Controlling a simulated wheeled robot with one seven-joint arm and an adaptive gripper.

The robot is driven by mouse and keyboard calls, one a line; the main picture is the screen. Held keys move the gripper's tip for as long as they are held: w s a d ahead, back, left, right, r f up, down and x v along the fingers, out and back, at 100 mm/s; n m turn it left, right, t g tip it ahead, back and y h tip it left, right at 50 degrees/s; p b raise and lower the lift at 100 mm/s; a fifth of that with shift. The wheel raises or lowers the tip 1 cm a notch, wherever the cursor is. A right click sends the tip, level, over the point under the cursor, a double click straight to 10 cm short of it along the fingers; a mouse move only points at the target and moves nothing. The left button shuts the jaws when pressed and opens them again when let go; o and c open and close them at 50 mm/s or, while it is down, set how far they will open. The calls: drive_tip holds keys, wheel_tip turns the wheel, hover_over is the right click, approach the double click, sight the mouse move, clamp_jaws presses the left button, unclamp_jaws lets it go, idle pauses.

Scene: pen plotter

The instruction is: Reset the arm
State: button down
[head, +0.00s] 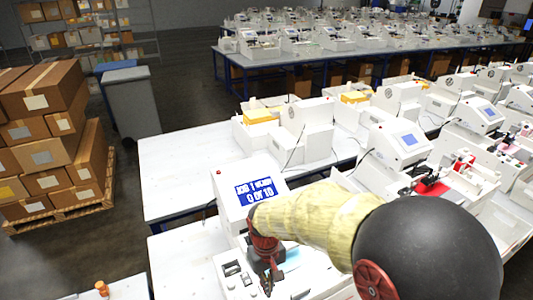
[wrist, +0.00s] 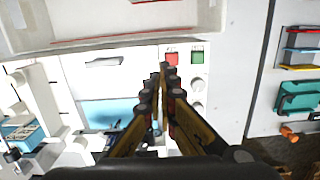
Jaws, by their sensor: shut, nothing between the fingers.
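My gripper (wrist: 161,92) is in the middle of the wrist view, its two fingers together with nothing between them. It is over a white pen plotter panel (wrist: 146,55) with a red button (wrist: 171,57) and a green button (wrist: 197,56). I cannot tell whether the fingertips touch the panel. In the head view my arm (head: 310,217) reaches in from the lower right, and the gripper end (head: 266,262) points down at the plotter. The plotter's blue screen (head: 257,191) is lit with white text, partly hidden by my arm.
White tables (head: 185,165) hold several more plotters, one with a lit screen (head: 409,139) to the right. Stacked boxes (head: 45,130) on a pallet and a grey bin (head: 134,100) stand at the left. An orange item (head: 102,288) sits at the lower left. Dark floor (head: 135,235) is clear between.

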drive_tip(key=s+d+r+m+t+b, duration=0.2)
drive_tip(key=s+d+b, duration=0.4)
drive_tip(key=d, duration=0.3)
drive_tip(key=s+d+r+m+t+b, duration=0.2)
drive_tip(key=s+d+r+t+b, duration=0.2)
drive_tip(key=s+d+r+b, duration=0.2)
drive_tip(key=s+d+b, duration=0.1)
drive_tip(key=s+d, duration=0.1)
drive_tip(key=d, duration=0.1)
drive_tip(key=shift+s+d+r+m, duration=0.2)
drive_tip(key=shift+s+d+m, duration=0.05)
drive_tip(key=shift+m, duration=0.15)
